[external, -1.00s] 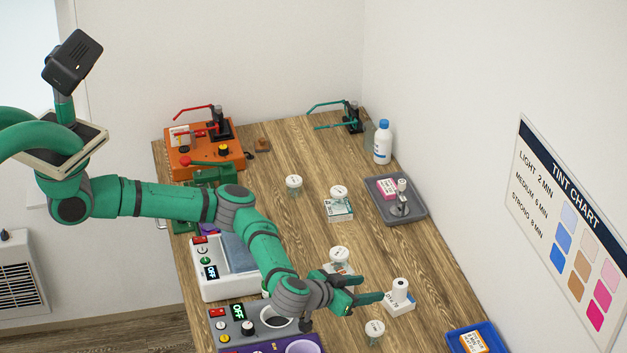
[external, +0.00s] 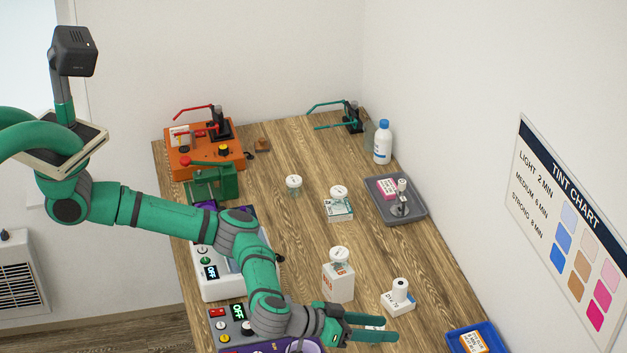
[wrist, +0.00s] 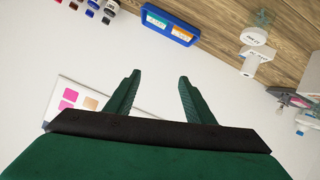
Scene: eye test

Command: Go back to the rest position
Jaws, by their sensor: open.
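My gripper (external: 372,327) is at the lower middle of the external view, above the table's front part, with its green fingers pointing right. In the wrist view my gripper (wrist: 156,95) has its two fingers well apart with nothing between them. A white-capped jar is mostly hidden behind the fingers in the external view. No marker of a rest position shows.
A white DYE 70 box (external: 398,302) with a bottle and a white box with a jar (external: 339,281) stand near my gripper. A blue tray (external: 458,335) is at lower right, a grey tray (external: 412,213) farther back. Devices line the left edge.

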